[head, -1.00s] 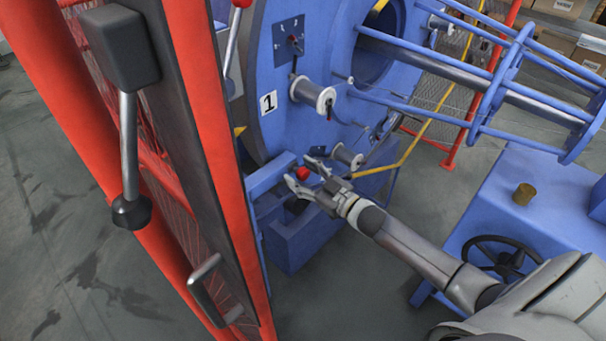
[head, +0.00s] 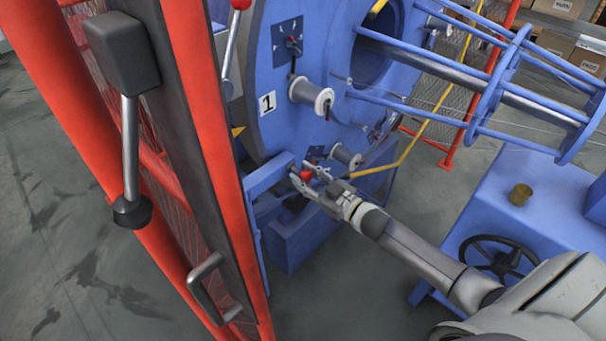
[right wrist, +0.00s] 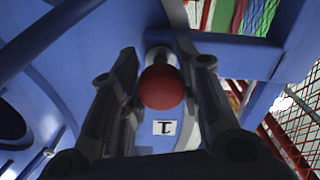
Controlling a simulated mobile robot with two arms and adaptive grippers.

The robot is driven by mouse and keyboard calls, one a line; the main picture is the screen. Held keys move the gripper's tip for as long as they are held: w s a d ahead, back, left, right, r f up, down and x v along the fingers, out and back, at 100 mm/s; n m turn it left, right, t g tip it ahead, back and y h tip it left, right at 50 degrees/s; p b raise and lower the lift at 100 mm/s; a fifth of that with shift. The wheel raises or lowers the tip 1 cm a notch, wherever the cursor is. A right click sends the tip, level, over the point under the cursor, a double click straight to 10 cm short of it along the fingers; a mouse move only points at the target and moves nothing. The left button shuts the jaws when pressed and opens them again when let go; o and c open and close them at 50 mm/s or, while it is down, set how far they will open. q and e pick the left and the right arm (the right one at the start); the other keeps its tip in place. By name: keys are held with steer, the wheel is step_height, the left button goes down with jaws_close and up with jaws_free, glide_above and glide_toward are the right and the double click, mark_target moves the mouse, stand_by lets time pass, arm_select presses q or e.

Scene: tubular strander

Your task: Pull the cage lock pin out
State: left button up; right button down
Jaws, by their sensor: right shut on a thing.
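The cage lock pin shows as a red ball knob (head: 306,176) low on the blue machine, beside the lower edge of the big blue disc. My right gripper (head: 308,174) is at the knob, with its fingers shut on it. In the right wrist view the red knob (right wrist: 161,87) sits between the two dark fingers, with a short grey metal collar (right wrist: 160,56) behind it. The rest of the pin is hidden. My left gripper is not in view.
A red mesh guard door (head: 215,130) with a black-knobbed lever (head: 130,160) stands at the left. The blue disc (head: 300,120) carries spools and a "1" plate. A blue cabinet with a handwheel (head: 500,258) is at the right.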

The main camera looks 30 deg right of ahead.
steer(key=shift+v, duration=1)
steer(key=shift+w, duration=0.1)
steer(key=c, duration=1)
jaws_free()
steer(key=shift+c, duration=0.2)
steer(key=v, duration=1.2)
